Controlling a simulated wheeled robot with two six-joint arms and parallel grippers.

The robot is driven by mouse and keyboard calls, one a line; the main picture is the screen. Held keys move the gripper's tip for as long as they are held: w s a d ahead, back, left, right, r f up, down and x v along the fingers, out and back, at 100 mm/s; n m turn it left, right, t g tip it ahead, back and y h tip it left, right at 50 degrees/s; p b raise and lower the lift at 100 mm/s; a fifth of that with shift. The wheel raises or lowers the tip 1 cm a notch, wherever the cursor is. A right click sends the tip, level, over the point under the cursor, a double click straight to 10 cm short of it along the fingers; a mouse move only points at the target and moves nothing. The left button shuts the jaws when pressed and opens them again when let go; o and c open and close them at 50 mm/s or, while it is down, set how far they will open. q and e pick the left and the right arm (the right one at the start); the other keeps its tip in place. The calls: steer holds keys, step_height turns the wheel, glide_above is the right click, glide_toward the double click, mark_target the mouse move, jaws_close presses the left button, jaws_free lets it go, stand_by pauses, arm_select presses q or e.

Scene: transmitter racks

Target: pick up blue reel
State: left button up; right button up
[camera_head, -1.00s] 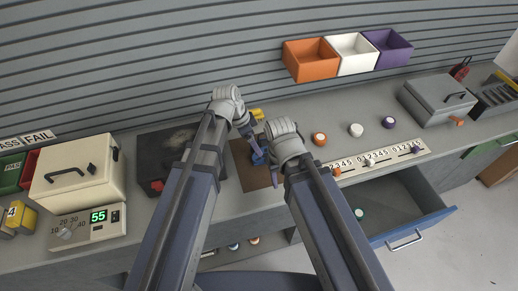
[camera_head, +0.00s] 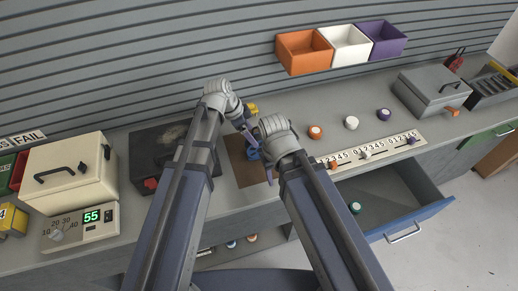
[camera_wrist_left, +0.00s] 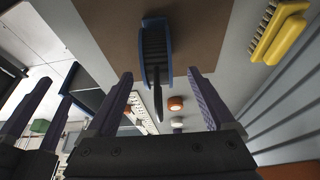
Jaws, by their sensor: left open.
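The blue reel (camera_head: 254,154) sits on a brown mat (camera_head: 237,149) on the bench, partly hidden between my two grippers. In the left wrist view the reel (camera_wrist_left: 144,62) shows a blue rim, a dark ribbed core and a dark handle pointing down. My left gripper (camera_head: 247,124) is open and empty just behind the reel. In the left wrist view its fingers (camera_wrist_left: 160,90) stand apart, with the handle end between them. My right gripper (camera_head: 264,158) is close on the right side of the reel; its two fingers (camera_wrist_left: 40,112) are apart at the left of the wrist view.
A yellow-handled brush (camera_wrist_left: 280,35) lies behind the mat. A dark box (camera_head: 158,155) is left of it. An open blue drawer (camera_head: 400,215) juts out at front right.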

mark_target(255, 138)
arm_select(q)
steer(key=shift+d+b+x, duration=0.1)
steer(key=shift+b+x, duration=1.05)
steer(key=shift+x, duration=0.2)
steer(key=shift+d+b+x, duration=0.15)
steer(key=shift+b+x, duration=1)
steer(key=shift+x, duration=0.2)
arm_select(e)
steer(key=shift+f, duration=2.45)
arm_select(q)
steer(key=shift+s+r, duration=0.15)
arm_select(e)
steer(key=shift+r, duration=0.1)
arm_select(q)
jaws_close()
